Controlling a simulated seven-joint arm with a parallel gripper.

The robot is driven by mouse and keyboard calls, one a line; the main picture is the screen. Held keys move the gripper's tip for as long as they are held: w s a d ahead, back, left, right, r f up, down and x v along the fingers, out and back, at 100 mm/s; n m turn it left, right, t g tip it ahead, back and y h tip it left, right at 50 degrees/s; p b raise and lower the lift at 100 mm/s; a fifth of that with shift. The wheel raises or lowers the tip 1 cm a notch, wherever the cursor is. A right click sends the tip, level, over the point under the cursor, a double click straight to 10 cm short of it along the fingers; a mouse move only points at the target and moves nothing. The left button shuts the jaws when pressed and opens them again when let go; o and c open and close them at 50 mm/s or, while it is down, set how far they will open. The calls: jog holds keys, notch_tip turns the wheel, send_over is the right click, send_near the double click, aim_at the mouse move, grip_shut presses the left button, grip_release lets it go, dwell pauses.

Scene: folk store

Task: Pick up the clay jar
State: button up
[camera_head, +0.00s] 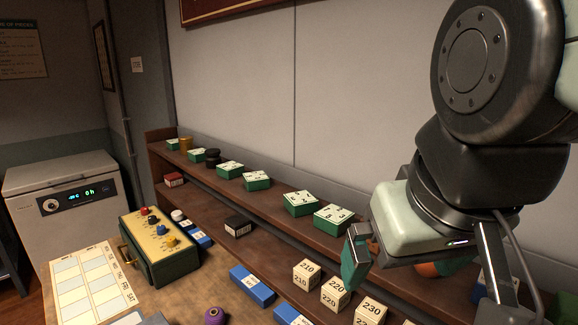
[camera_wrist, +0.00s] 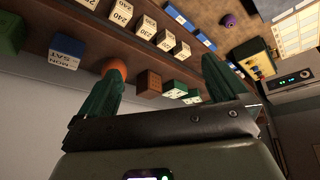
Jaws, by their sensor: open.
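An orange terracotta rounded object, which looks like the clay jar (camera_head: 432,269), stands on the shelf at the right in the head view, mostly hidden behind my gripper. In the wrist view the clay jar (camera_wrist: 115,67) shows at upper left, partly covered by the left-hand finger. My gripper (camera_wrist: 160,82) is open, with its two green fingers spread wide and nothing between them that I can see touching. In the head view my gripper (camera_head: 424,268) hangs in front of the shelf. Whether a finger touches the jar cannot be told.
A brown box (camera_wrist: 149,84) stands beside the jar. Numbered cream boxes (camera_head: 306,274) line the lower shelf. Green-and-white boxes (camera_head: 300,203) sit on the upper shelf. A green control box (camera_head: 158,248), a purple object (camera_head: 214,316) and a calendar sheet (camera_head: 92,290) are at lower left.

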jog(key=shift+s+a+f+m, duration=0.2)
jog(key=shift+s+f+m, duration=0.1)
jog(key=shift+f+m, duration=0.15)
jog(key=c, duration=0.4)
jog(key=w+d+r+n+g+h, duration=0.1)
jog(key=w+r+n+g+h, duration=0.25)
jog(key=w+n+h, duration=0.6)
jog(key=d+f+n+h, duration=0.1)
jog(key=f+n, duration=0.1)
jog(key=w+d+f+n+g+h, duration=0.1)
jog(key=d+f+n, duration=0.1)
jog(key=n, duration=0.1)
jog(key=d+f+n+h, duration=0.1)
jog(key=f+n+h, duration=0.1)
jog(key=n, duration=0.1)
jog(key=shift+w+d+f+g, duration=0.15)
jog(key=shift+w+d+g, duration=0.05)
jog(key=shift+w+g, duration=0.15)
jog(key=shift+r+x, duration=0.15)
jog(key=shift+x, duration=1.15)
jog(key=shift+r+x, duration=0.1)
jog(key=shift+x, duration=1.25)
